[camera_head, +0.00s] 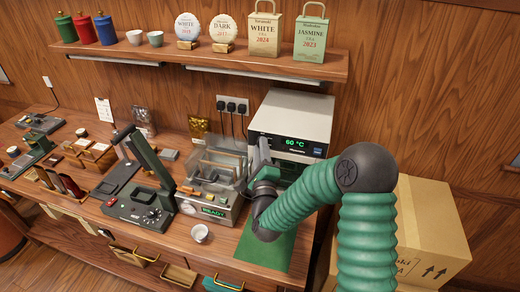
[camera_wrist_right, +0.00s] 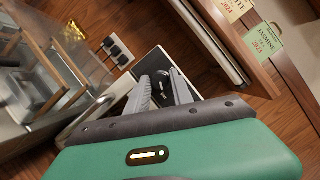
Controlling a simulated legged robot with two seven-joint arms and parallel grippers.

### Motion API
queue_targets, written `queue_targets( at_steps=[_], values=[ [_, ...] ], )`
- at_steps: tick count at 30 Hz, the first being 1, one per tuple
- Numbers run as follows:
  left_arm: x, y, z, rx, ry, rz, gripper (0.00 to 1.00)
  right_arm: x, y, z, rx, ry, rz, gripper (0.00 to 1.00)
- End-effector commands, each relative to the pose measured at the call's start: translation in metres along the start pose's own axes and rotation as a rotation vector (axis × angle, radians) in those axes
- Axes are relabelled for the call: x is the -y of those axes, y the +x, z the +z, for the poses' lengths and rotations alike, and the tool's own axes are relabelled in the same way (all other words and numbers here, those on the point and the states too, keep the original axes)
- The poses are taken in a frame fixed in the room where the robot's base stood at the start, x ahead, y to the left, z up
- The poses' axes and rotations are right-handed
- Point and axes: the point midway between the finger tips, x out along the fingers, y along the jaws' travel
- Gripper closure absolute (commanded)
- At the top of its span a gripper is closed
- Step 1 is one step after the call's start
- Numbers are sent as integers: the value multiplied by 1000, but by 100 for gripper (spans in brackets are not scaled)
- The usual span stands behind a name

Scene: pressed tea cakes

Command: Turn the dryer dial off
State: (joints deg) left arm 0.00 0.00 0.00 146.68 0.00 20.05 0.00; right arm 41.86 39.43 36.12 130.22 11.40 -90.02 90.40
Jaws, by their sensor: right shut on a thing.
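The dryer (camera_head: 296,113) is a white box with a dark front panel at the back right of the bench. Its green display (camera_head: 294,143) reads 60 °C. My right arm comes in from the right, and its gripper (camera_head: 260,152) is at the left of the dryer's front. In the right wrist view the two grey fingers of this gripper (camera_wrist_right: 162,88) reach to the dark panel and are shut on the dryer dial. The dial is mostly hidden between the fingers, so its setting cannot be read. My left gripper is not in view.
A machine with a clear cover and a READY display (camera_head: 214,211) stands left of the dryer. A white cup (camera_head: 200,233) is in front of it. Cardboard boxes (camera_head: 428,225) stand at the right. A shelf (camera_head: 200,57) with tea packages hangs above.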

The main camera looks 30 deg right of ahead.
Motion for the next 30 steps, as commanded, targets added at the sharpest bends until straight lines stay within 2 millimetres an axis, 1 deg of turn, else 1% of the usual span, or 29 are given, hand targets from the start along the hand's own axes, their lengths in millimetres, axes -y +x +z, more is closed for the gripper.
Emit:
queue_targets(
  at_steps=[1,8,30],
  values=[
    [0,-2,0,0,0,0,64,-1,-1,-3,-8,-19,17,100],
    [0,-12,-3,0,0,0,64,1,-1,-2,-7,-155,74,100],
    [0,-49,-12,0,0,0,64,8,0,1,-4,-796,339,100]
  ],
)
